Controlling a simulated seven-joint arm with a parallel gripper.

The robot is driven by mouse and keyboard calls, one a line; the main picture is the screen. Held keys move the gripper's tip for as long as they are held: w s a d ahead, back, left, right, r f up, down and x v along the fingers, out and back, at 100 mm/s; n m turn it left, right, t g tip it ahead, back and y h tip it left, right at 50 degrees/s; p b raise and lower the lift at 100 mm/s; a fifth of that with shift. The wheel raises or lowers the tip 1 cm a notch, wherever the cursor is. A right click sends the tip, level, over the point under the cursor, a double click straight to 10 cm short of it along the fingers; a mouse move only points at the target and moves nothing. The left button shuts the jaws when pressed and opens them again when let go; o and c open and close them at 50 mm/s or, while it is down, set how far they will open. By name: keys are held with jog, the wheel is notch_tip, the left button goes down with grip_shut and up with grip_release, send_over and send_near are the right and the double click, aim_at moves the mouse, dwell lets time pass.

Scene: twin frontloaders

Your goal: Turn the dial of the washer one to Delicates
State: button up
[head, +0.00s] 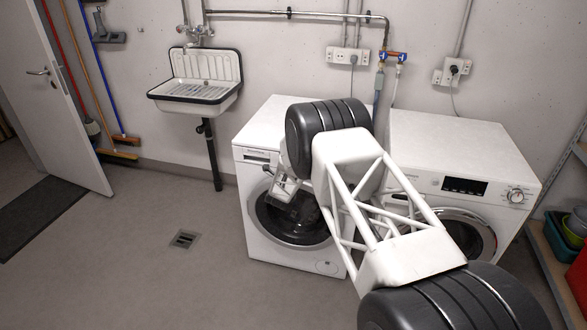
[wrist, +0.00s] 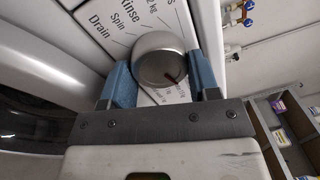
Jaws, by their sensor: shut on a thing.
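A round silver dial (wrist: 160,52) with a dark red pointer mark sits between the two blue fingers of my gripper (wrist: 163,76) in the wrist view. The fingers are shut on it, one on each side. The panel (wrist: 103,18) beside the dial carries the words Rinse, Spin and Drain; other labels are partly hidden, and I cannot read Delicates. In the head view, the left washer (head: 250,190) stands behind my arm, which covers much of its control panel and its dial. The right washer (head: 470,150) shows its own dial (head: 516,196) and dark display, untouched.
A sink (head: 200,85) hangs on the wall at the left. Pipes and blue valves (head: 393,56) run above the washers. A shelf (head: 548,245) with bins stands at the right. The floor (head: 130,250) at the left is clear around a drain grate.

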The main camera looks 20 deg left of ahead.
jog(key=shift+m, duration=0.5)
jog(key=o, duration=0.9)
jog(key=shift+s, duration=0.15)
jog(key=shift+s+a+f, duration=0.1)
jog(key=shift+s+f, duration=0.05)
jog(key=shift+s, duration=1.75)
jog(key=shift+s+f, duration=0.1)
jog(key=shift+s, duration=1.75)
jog(key=shift+r, duration=0.1)
